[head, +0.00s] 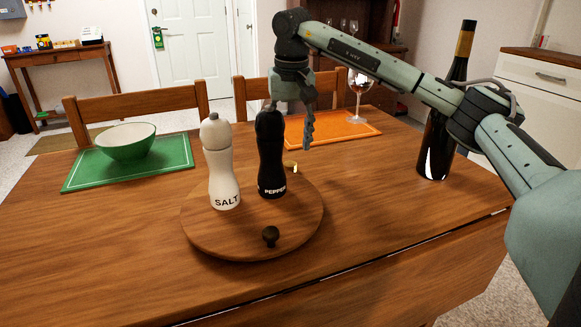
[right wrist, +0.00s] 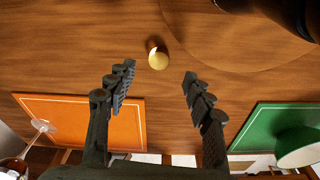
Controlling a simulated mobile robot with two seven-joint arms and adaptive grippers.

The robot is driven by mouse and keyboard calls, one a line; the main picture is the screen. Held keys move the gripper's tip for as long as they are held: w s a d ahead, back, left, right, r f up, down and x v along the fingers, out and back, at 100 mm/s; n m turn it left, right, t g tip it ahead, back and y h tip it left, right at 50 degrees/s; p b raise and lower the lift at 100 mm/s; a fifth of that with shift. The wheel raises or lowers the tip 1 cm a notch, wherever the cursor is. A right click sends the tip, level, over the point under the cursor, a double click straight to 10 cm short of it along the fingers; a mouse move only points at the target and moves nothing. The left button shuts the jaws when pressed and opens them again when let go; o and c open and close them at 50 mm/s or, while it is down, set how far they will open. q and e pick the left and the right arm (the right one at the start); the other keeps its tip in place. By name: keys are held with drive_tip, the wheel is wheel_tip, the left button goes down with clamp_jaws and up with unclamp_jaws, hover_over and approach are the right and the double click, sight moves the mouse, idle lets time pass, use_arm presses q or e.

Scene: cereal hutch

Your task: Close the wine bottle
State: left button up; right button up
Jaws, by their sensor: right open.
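The wine bottle (head: 436,140), dark with a gold neck, stands upright at the table's right side, partly behind my right arm. A small gold-topped piece, perhaps a stopper (head: 291,167), is on the table just beyond the round board; it also shows in the right wrist view (right wrist: 158,56). My right gripper (head: 306,143) points down above the table behind the pepper mill. In the right wrist view its open fingers (right wrist: 159,73) are apart and empty, with the gold piece between and slightly beyond the tips. My left gripper is not in view.
The round board (head: 225,242) holds a white salt mill (head: 221,170), a black pepper mill (head: 271,160) and a small black knob-like piece (head: 270,235). A green bowl (head: 127,145) sits at left. The front table is clear.

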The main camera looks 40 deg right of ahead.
sight(290, 163)
drive_tip(key=f, duration=0.5)
drive_tip(key=shift+w+d+f, duration=0.15)
drive_tip(key=shift+w+d, duration=0.05)
drive_tip(key=c, duration=0.8)
